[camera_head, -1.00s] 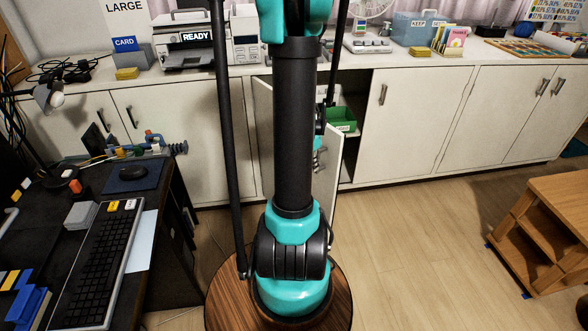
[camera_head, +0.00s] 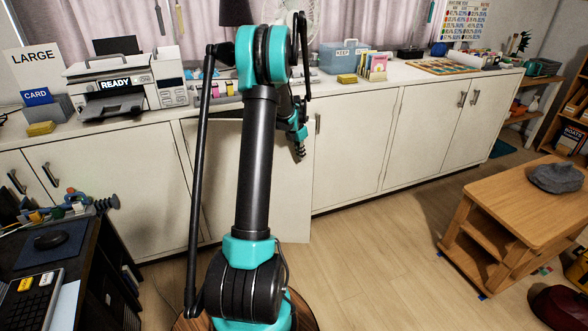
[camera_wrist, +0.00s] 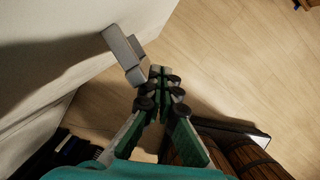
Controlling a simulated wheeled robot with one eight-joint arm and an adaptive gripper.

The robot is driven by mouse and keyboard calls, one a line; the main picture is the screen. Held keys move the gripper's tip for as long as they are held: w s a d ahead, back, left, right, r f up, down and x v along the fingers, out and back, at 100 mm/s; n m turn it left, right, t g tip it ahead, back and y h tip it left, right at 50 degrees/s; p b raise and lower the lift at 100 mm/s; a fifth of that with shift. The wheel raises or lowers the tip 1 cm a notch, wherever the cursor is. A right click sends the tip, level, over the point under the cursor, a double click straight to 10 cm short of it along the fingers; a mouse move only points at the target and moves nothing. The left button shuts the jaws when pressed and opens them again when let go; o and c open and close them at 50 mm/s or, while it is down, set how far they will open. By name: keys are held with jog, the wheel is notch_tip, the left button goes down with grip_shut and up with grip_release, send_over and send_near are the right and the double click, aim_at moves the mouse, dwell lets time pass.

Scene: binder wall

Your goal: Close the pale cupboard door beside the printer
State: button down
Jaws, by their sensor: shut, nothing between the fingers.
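The pale cupboard door (camera_head: 216,165) is below the counter, to the right of and below the printer (camera_head: 112,88). It looks slightly ajar, with its lower right corner standing out from the neighbouring front. It hides the inside. My gripper (camera_head: 300,152) is shut and empty in front of the door's right part. In the wrist view the door is the pale panel (camera_wrist: 50,60) on the left, with a grey handle (camera_wrist: 124,54) beside my gripper's fingertips (camera_wrist: 160,74). I cannot tell whether they touch.
The counter (camera_head: 305,96) carries a blue box (camera_head: 342,58) and other items. A dark desk (camera_head: 75,265) stands at the left and a wooden table (camera_head: 510,195) at the right. The floor (camera_head: 360,255) between is clear.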

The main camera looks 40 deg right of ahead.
jog(key=w+d, duration=1.1)
jog(key=w, duration=0.1)
jog(key=shift+w+d, duration=0.2)
jog(key=shift+d, duration=0.1)
jog(key=shift+s+a, duration=0.1)
